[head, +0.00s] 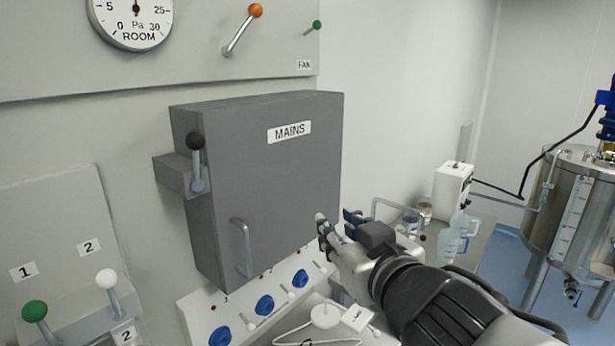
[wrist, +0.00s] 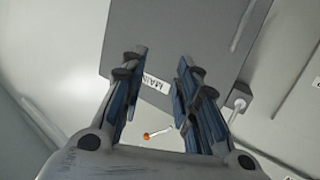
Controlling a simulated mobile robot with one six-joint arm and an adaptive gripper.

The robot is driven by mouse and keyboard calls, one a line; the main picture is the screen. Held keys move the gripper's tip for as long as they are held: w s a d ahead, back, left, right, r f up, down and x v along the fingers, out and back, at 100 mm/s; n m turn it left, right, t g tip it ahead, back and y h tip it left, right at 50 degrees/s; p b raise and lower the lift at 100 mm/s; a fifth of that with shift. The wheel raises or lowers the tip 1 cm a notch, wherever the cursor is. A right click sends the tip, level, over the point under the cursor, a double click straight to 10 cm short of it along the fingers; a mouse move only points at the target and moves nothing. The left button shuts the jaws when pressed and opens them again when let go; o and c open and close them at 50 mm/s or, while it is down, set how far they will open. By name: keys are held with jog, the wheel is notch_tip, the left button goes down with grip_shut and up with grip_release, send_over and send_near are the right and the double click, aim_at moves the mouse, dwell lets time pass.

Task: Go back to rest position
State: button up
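My gripper (head: 334,228) is open and empty, in front of the lower right corner of the grey MAINS box (head: 265,190) in the head view. In the wrist view the two blue-padded fingers of my gripper (wrist: 160,80) stand apart, with the box (wrist: 185,30) and its label beyond them. The box door looks shut. Its side lever (head: 197,165), with a black knob, has the knob at the top. The door handle (head: 244,248) is free of my gripper.
Below the box is a white panel with blue knobs (head: 264,304). An orange-knobbed lever (head: 242,30) is above. Levers with green (head: 35,311) and white (head: 106,279) knobs are at lower left. A bench with a jug (head: 452,243) and a steel tank (head: 570,210) stand right.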

jog(key=s+d+f+m+g+h+b, duration=0.25)
jog(key=s+d+f+h+b, duration=0.2)
jog(key=d+f, duration=0.55)
jog(key=s+f+m+g+b, duration=0.1)
jog(key=s+f+g+b, duration=0.6)
jog(key=s+f, duration=1)
notch_tip(320, 180, down, 4)
jog(key=shift+s+a+f+m+g, duration=0.15)
jog(key=shift+s+a+m+g, duration=0.15)
jog(key=shift+g, duration=0.35)
jog(key=shift+w+d, duration=0.1)
jog(key=shift+w, duration=0.05)
